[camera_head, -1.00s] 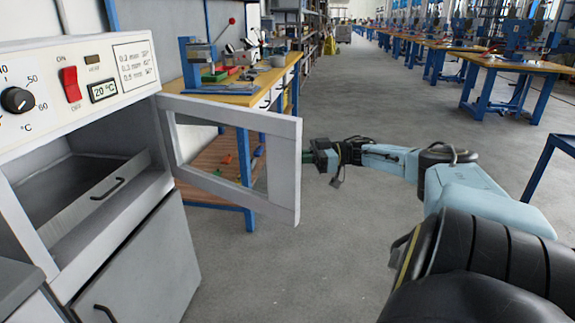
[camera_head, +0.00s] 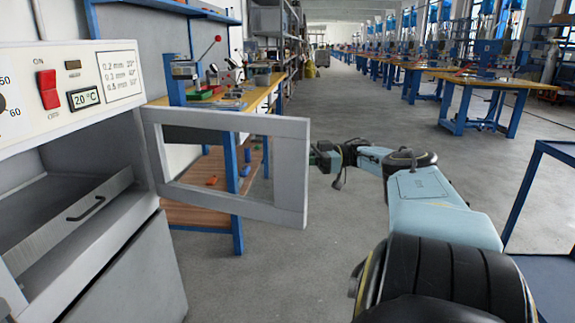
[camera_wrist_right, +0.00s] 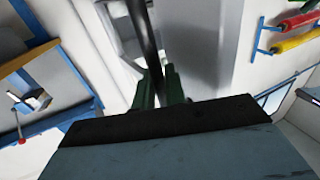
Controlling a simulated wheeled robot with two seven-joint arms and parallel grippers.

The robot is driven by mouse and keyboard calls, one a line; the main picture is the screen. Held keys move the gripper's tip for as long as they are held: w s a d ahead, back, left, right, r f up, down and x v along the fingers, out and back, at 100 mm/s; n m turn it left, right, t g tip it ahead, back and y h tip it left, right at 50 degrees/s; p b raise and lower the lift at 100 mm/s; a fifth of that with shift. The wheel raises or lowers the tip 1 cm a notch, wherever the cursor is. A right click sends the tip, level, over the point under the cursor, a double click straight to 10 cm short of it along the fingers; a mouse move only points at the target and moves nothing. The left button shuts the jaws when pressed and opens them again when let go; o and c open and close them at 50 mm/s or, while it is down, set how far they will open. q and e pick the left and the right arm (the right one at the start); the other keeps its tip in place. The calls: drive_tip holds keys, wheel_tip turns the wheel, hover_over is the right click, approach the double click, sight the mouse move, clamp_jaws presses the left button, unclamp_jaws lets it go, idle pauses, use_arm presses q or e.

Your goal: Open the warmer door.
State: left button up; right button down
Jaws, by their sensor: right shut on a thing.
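The warmer (camera_head: 95,120) stands at the left in the head view, with a red switch and a small display reading 20 °C. Its framed door (camera_head: 292,175) with a window stands swung wide open to the right, and the tray drawer (camera_head: 60,225) inside shows. My right gripper (camera_head: 318,158) is at the door's outer edge, partly hidden behind it. In the right wrist view my right gripper's green fingers (camera_wrist_right: 160,88) are shut on a dark bar, the door handle (camera_wrist_right: 145,40). My left gripper is not in view.
A workbench (camera_head: 265,97) with tools stands behind the door. A row of blue-legged tables (camera_head: 480,85) runs along the right. The grey floor (camera_head: 330,250) between them is clear. A blue frame (camera_head: 520,195) stands at the right edge.

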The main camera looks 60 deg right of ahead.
drive_tip(key=shift+d+f, duration=0.15)
drive_tip(key=shift+d, duration=0.05)
drive_tip(key=shift+s, duration=0.1)
drive_tip(key=c, duration=1.9)
unclamp_jaws()
drive_tip(key=o, duration=0.4)
drive_tip(key=shift+s, duration=0.15)
drive_tip(key=shift+c, duration=0.2)
drive_tip(key=shift+w+a, duration=0.15)
drive_tip(key=shift+w, duration=0.1)
